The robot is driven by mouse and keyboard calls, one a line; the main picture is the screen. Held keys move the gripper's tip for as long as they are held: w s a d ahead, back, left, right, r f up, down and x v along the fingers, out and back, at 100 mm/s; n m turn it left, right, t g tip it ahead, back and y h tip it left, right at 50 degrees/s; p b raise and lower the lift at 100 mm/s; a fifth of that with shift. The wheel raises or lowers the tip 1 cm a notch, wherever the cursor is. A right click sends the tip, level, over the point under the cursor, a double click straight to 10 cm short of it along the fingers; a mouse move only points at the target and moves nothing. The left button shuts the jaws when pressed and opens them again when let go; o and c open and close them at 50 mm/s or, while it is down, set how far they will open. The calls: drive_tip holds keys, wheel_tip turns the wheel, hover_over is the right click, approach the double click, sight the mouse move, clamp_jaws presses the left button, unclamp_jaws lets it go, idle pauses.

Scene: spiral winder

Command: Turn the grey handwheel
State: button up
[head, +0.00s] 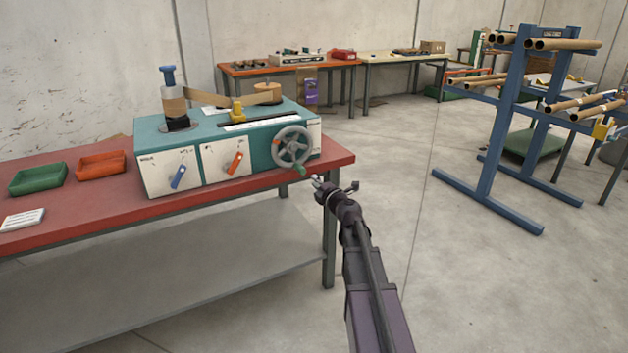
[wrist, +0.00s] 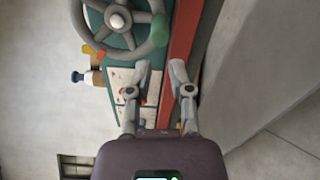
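The grey handwheel (head: 292,147) is on the right part of the front of a teal and white winder (head: 262,150). Its green handle (head: 300,170) sticks out at the wheel's lower right. In the wrist view the wheel (wrist: 117,20) is at the top, with the green handle (wrist: 159,30) on its right side. My gripper (head: 317,180) is just right of and below the green handle in the head view. In the wrist view my gripper (wrist: 161,68) is open, its two fingers apart with nothing held between them. The handle is beyond the fingertips, not between them.
The winder stands on a red table (head: 95,205), whose right corner is by my gripper. A green tray (head: 38,178) and an orange tray (head: 101,164) sit at left. A blue rack (head: 520,110) stands at right. The floor between is clear.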

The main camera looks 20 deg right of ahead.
drive_tip(key=shift+d+n, duration=0.1)
drive_tip(key=shift+n, duration=0.2)
clamp_jaws()
drive_tip(key=d+n+y+b, duration=0.1)
drive_tip(key=d+n, duration=0.2)
drive_tip(key=n, duration=0.8)
drive_tip(key=s+d+f+n+y+b, duration=0.1)
drive_tip(key=d+n, duration=0.2)
drive_tip(key=n, duration=0.8)
drive_tip(key=d+f+n+y+b, duration=0.1)
drive_tip(key=d+n+y, duration=0.1)
drive_tip(key=n, duration=1)
drive_tip(key=shift+s+d+f, duration=0.15)
drive_tip(key=shift+d+f, duration=0.1)
drive_tip(key=shift+d, duration=0.15)
drive_tip(key=w+a+r+p, duration=0.1)
drive_tip(key=w+a, duration=0.6)
drive_tip(key=w, duration=0.2)
drive_tip(key=shift+a+r, duration=0.15)
drive_tip(key=shift+r, duration=0.05)
